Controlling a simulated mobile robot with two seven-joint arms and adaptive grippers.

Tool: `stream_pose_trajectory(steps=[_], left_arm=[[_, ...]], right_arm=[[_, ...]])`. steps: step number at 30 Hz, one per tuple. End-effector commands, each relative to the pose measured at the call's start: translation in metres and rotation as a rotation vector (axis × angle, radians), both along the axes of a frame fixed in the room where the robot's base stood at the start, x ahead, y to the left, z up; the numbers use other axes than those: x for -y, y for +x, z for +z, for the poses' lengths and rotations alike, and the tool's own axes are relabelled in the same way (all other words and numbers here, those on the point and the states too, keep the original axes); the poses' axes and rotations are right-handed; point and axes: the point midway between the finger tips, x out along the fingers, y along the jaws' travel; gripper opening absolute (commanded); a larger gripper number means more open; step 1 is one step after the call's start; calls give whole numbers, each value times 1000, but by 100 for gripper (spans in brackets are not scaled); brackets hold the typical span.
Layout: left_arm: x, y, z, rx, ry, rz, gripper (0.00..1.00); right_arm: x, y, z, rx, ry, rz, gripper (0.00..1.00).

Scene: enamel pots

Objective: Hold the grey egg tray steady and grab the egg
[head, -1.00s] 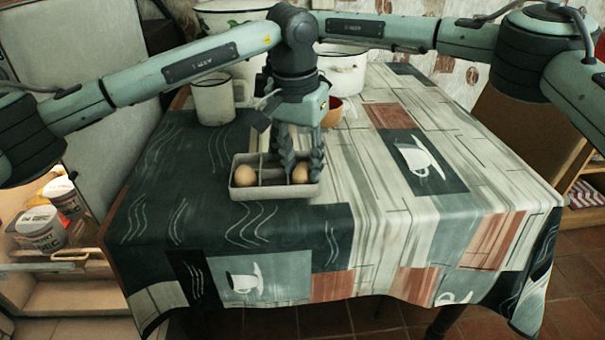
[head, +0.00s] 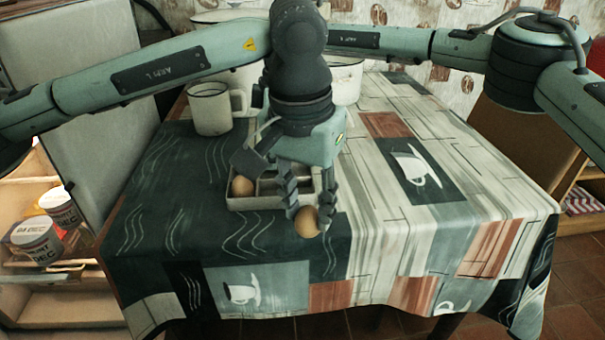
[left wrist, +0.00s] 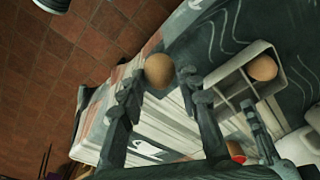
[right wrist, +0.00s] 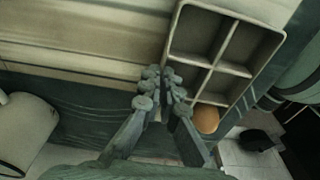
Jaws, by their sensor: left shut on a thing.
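The grey egg tray (head: 258,203) sits on the table, with one brown egg (head: 242,187) in its left end compartment. That egg also shows in the left wrist view (left wrist: 262,68) and the right wrist view (right wrist: 206,118). My left gripper (head: 312,205) is shut on another brown egg (head: 307,222), held in front of the tray's right end, clear of its compartments. This held egg is between the fingers in the left wrist view (left wrist: 159,70).
A white enamel mug (head: 215,107) stands behind the tray to the left. White pots (head: 345,78) stand at the back of the table. The patterned cloth (head: 440,215) is clear to the right and in front.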

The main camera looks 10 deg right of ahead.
Motion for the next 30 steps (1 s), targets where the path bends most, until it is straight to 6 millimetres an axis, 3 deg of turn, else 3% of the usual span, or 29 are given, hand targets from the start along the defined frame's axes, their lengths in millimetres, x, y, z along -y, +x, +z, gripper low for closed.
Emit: stream_pose_trajectory(steps=[3,9,20,27,30], left_arm=[[0,-26,0,1,0,-3,23],[1,-49,0,0,-1,0,23],[0,-54,0,0,-1,1,23],[0,-54,0,0,-1,1,23],[0,-54,0,0,-1,1,23]], right_arm=[[0,0,0,0,0,0,0],[0,0,0,0,0,0,0],[0,0,0,0,0,0,0],[0,0,0,0,0,0,29],[0,0,0,0,0,0,29]])
